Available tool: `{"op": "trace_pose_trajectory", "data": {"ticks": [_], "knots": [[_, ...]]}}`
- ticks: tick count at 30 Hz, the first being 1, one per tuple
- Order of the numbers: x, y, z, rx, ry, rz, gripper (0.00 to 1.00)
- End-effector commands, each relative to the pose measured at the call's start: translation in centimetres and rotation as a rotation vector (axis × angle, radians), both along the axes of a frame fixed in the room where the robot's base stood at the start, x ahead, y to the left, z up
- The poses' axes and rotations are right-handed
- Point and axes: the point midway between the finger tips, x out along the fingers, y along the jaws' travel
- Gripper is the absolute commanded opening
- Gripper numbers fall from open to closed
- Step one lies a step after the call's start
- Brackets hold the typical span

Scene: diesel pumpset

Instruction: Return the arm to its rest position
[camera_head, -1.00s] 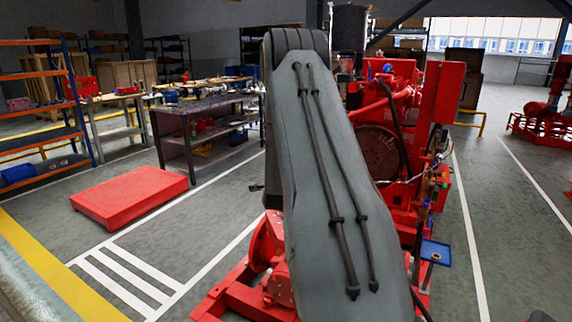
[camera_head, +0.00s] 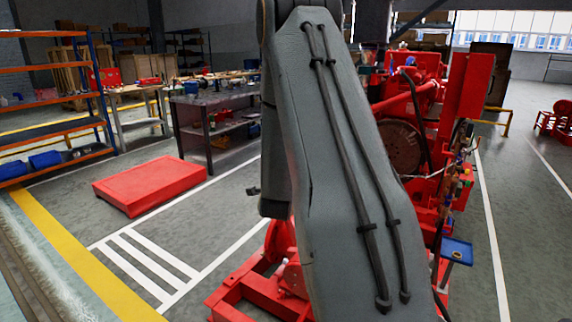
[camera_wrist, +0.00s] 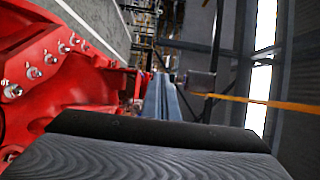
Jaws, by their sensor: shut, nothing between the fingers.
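My arm (camera_head: 345,170) fills the middle of the head view, its upper end cut off by the top edge. A grey link of mine hangs down along its left side. My gripper (camera_wrist: 160,82) shows in the wrist view as two narrow grey-blue fingers side by side, shut with nothing between them. Its dark ribbed body fills the bottom of that view. In the head view I cannot make out the fingers. The red diesel pumpset (camera_head: 425,100) stands behind and right of my arm, partly hidden by it. Red bolted metal of it (camera_wrist: 60,75) shows left of the fingers, apart from them.
A low red platform (camera_head: 150,185) lies on the floor at left. Behind it are a dark workbench (camera_head: 190,130) and a blue-orange shelf rack (camera_head: 50,135). A small blue tray (camera_head: 456,250) sits right of my arm.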

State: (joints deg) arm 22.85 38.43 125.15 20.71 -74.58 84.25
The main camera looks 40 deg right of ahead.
Motion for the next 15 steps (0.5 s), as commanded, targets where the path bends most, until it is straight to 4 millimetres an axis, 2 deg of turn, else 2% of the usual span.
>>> {"op": "trace_pose_trajectory", "data": {"ticks": [10,13,15], "knots": [[0.0,0.1,0.0,0.0,0.004,0.002,0.0],[0.7,2.0,-0.5,-0.005,0.098,0.05,0.0],[1.2,4.4,-1.2,-0.015,0.215,0.113,0.0]]}}
